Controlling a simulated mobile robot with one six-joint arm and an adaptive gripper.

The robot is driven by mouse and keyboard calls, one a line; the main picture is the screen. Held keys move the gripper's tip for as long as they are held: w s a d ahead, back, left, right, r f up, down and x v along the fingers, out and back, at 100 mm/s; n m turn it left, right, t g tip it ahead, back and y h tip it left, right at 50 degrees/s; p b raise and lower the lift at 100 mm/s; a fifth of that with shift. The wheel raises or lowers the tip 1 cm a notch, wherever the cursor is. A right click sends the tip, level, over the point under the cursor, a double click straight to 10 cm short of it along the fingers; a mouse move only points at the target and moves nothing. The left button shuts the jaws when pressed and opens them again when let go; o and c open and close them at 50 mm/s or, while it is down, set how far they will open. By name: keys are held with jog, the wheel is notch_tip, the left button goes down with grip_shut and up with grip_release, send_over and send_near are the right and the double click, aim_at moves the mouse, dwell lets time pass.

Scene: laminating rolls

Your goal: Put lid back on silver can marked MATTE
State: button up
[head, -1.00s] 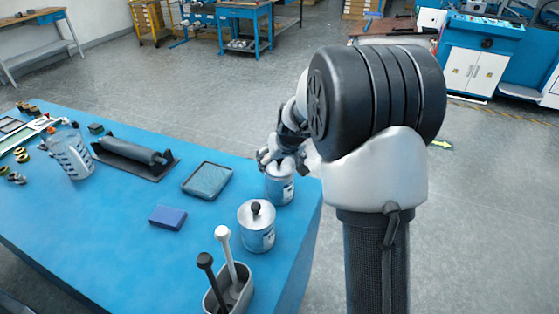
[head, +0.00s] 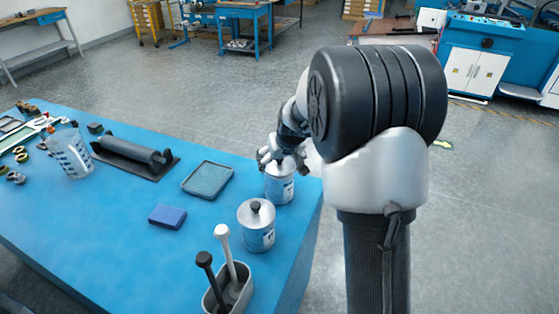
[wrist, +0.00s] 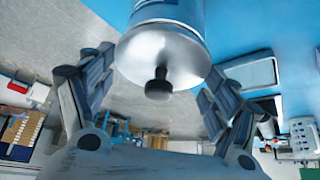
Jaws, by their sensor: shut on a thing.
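A silver can (head: 279,188) with a pale label stands near the right edge of the blue table. Its label is too small to read. In the wrist view its silver lid (wrist: 178,50) with a black knob (wrist: 159,84) lies in line with the can body; I cannot tell if it is fully seated. My gripper (head: 274,158) is at the top of this can, its fingers on both sides of the lid, shut on it. The fingers also show in the wrist view (wrist: 158,78). A second silver can (head: 257,236) with a black-knobbed lid stands nearer, its label unreadable.
A grey holder (head: 236,296) with a white and a black handled tool stands in front. A blue block (head: 167,217), a grey tray (head: 207,180), a black roller (head: 130,150) and a clear measuring jug (head: 72,155) lie to the left. Bare table lies between them.

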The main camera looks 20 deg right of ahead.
dwell(0.3)
jog(key=o, duration=0.8)
jog(key=shift+o, duration=0.2)
jog(key=shift+r+p, duration=2.5)
jog(key=shift+r, duration=1.05)
grip_shut()
